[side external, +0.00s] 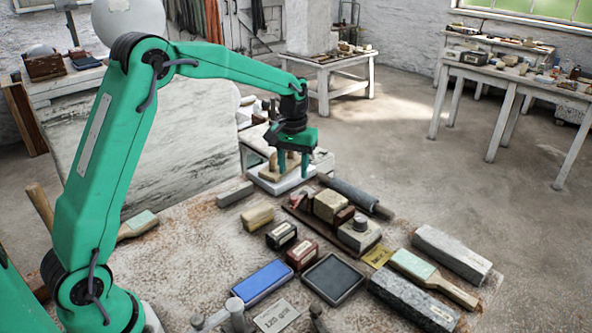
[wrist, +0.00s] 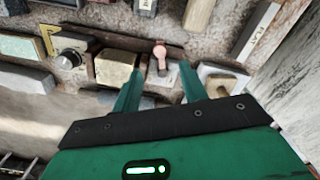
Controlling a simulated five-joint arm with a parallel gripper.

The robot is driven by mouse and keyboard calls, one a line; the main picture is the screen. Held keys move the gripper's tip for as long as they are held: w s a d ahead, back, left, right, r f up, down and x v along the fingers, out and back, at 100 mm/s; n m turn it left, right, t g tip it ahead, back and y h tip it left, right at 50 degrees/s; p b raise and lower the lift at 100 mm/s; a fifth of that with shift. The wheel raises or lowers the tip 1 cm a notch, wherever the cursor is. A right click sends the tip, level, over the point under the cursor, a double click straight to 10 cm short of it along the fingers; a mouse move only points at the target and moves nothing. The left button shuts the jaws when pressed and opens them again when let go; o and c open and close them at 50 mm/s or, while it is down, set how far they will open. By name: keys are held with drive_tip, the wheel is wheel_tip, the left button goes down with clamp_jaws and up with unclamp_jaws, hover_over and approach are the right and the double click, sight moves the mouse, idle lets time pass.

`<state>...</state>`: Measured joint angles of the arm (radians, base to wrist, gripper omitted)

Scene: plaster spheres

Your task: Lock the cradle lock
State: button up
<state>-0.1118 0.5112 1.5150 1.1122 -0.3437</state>
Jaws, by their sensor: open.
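A dark brown board (side external: 325,228) lies on the worktop and carries a tan block (side external: 330,206) and a grey block with a round knob (side external: 360,229). A small pinkish lever, which looks like the lock (wrist: 160,56), stands at the board's far end in the wrist view; it is small and unclear in the side view. The tan block (wrist: 115,68) and the knob (wrist: 68,60) show left of it. My gripper (side external: 293,180) is open, pointing down, beside that end. In the wrist view its fingers (wrist: 159,70) appear on either side of the lever, without visible contact.
A white base with a wooden piece (side external: 268,174) stands close to my gripper. A dark roller (side external: 350,192) lies beyond the board. Small labelled blocks (side external: 281,236), a blue stone (side external: 262,284) and a dark tray (side external: 333,279) lie in front. Stone bars (side external: 450,254) lie at right.

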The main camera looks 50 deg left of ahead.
sight(294, 197)
drive_tip(key=shift+w+f, duration=0.1)
drive_tip(key=shift+f, duration=0.2)
drive_tip(key=shift+f, duration=3.75)
clamp_jaws()
